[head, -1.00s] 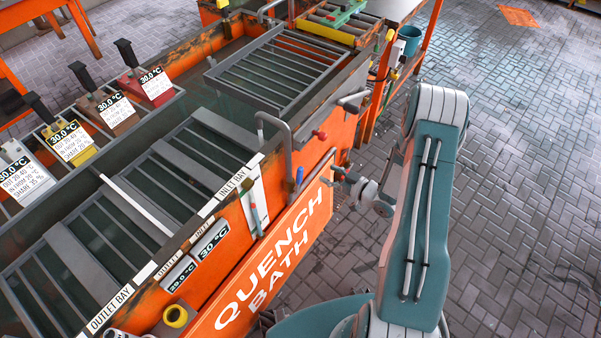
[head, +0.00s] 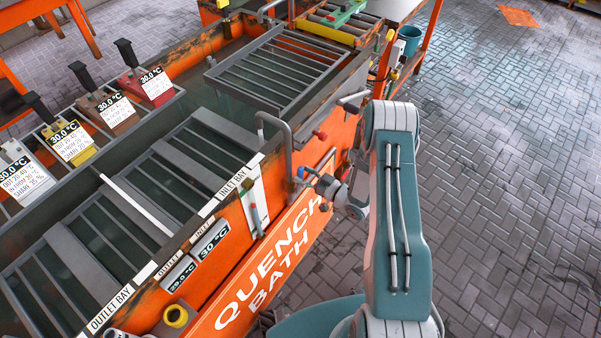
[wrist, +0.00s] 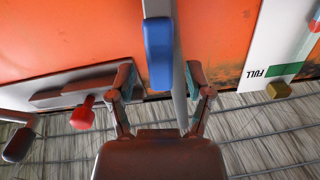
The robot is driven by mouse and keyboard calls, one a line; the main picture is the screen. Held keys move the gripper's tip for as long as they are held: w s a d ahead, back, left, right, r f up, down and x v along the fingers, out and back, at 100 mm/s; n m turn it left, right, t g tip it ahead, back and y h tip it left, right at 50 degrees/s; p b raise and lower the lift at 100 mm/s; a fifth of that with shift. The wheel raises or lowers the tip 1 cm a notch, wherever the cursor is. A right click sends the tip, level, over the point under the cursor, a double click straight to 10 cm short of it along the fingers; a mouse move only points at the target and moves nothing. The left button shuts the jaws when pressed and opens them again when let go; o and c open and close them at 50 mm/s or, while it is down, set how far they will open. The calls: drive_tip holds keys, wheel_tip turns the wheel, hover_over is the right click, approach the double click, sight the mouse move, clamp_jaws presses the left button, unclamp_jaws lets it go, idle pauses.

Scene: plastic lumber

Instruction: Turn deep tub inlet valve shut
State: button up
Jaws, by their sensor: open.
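A blue valve handle (head: 299,173) sits on the front side of the orange quench bath, below a curved grey pipe (head: 272,130). In the wrist view the blue handle (wrist: 159,55) is on a grey upright pipe, its lower end between my fingertips. My gripper (wrist: 161,78) is open, one finger on each side of the handle, with gaps showing. In the head view my gripper (head: 310,178) is right beside the handle. No label naming the deep tub inlet valve is readable, so I cannot tell from lettering which valve it is.
A red-handled fitting (wrist: 82,112) is left of my gripper in the wrist view. A white gauge strip marked FULL (wrist: 278,50) is at right. The quench bath sign panel (head: 265,265) runs along the front. Paved floor (head: 510,200) at right is clear.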

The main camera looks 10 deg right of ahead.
drive_tip(key=shift+w+a, duration=0.5)
drive_tip(key=shift+w, duration=0.05)
clamp_jaws()
